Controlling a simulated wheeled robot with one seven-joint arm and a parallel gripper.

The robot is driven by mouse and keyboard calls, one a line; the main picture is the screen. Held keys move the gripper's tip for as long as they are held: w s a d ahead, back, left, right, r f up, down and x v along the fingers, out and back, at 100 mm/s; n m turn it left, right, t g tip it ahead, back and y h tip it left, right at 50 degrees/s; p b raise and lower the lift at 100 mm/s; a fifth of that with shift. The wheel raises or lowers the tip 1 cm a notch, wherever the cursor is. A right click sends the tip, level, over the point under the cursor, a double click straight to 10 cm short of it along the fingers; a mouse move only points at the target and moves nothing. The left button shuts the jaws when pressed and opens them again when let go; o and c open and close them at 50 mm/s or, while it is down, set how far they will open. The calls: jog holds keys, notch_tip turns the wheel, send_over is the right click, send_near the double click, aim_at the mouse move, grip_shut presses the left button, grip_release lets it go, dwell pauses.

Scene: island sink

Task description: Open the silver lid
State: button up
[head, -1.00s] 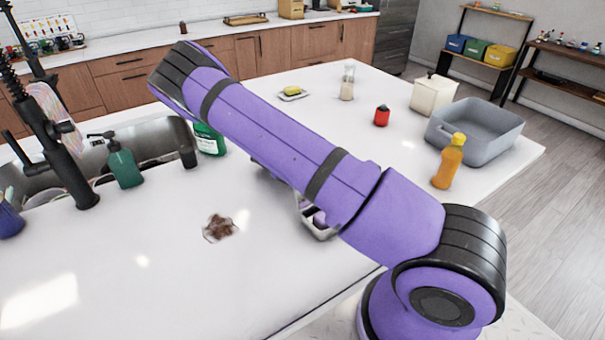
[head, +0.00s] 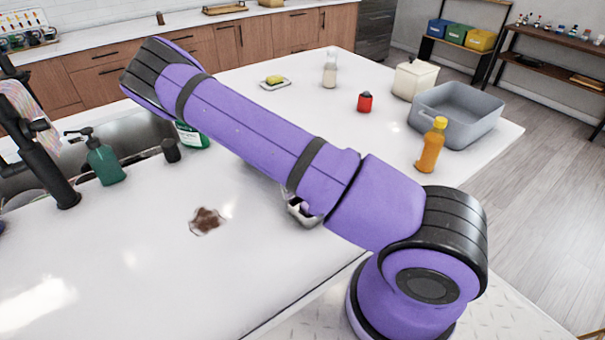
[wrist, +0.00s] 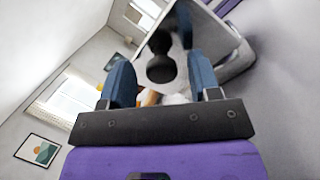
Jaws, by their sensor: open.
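A silver, shiny container (head: 304,212) shows on the island counter in the head view, mostly hidden behind my arm. In the wrist view, a silver-grey box-like thing with a reflective top (wrist: 228,45) lies ahead of my gripper. I cannot tell whether that top is the lid. A dark round shape (wrist: 160,68) shows on it, a knob or a reflection. My gripper (wrist: 162,75) is open, its two blue fingers apart on either side of that dark shape in the picture. I cannot tell whether they touch anything. In the head view my gripper is hidden.
The sink is at left. The front counter is mostly clear.

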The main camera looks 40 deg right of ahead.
jog(key=shift+r, duration=0.1)
jog(key=shift+r, duration=0.15)
jog(key=s+a+r, duration=0.1)
jog(key=s+r, duration=0.1)
jog(key=s, duration=0.6)
jog(key=s+a+r, duration=0.1)
jog(key=s+r, duration=0.1)
jog(key=s, duration=0.5)
jog(key=shift+s+a+r, duration=0.2)
jog(key=shift+s+a, duration=0.1)
jog(key=shift+s, duration=0.1)
dwell(0.6)
